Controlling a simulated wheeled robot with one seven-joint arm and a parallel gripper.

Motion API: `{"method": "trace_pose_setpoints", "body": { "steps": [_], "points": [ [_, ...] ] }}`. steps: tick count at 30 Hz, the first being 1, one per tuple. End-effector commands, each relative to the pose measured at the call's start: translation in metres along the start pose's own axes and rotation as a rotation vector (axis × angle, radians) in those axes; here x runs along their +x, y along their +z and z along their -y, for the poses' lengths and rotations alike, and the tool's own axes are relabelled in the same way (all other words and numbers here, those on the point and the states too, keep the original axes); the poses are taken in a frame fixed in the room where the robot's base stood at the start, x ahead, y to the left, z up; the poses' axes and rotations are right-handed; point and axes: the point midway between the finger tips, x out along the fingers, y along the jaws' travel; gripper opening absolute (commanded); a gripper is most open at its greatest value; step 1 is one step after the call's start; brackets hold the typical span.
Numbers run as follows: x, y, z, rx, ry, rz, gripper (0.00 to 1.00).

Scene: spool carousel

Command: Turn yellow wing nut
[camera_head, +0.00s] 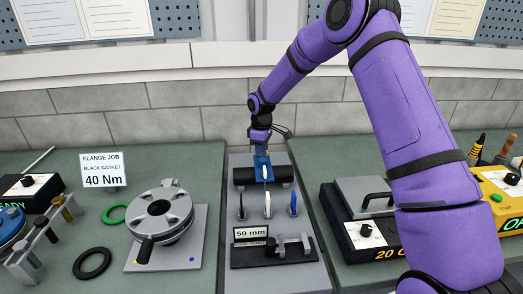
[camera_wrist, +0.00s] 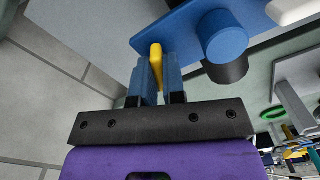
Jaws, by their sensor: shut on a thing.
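The yellow wing nut (camera_wrist: 156,66) shows in the wrist view as a narrow upright yellow piece between the two blue fingers of my gripper (camera_wrist: 156,80). The fingers are closed on its sides. It stands against a blue plate (camera_wrist: 180,28) that carries a blue round knob (camera_wrist: 225,36). In the head view my gripper (camera_head: 262,147) reaches down at the back of the grey middle panel, just above the blue plate (camera_head: 262,167). The wing nut is hard to make out there because it is small and far off.
A dark roller block (camera_head: 245,177) lies beside the blue plate. Several upright pegs, including a white one (camera_head: 267,205), stand in front of it. A 50 mm gauge (camera_head: 290,249) lies nearer. A grey flange (camera_head: 160,218) is left; a black case (camera_head: 365,228) is right.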

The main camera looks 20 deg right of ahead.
Motion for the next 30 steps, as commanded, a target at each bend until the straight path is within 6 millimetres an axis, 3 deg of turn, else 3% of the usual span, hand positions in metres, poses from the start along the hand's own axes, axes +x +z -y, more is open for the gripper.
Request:
{"method": "trace_pose_setpoints", "body": {
  "steps": [30],
  "points": [
    [-0.0010,-0.0008,-0.0003,0.922,0.002,-0.002,0.00]
  ]
}}
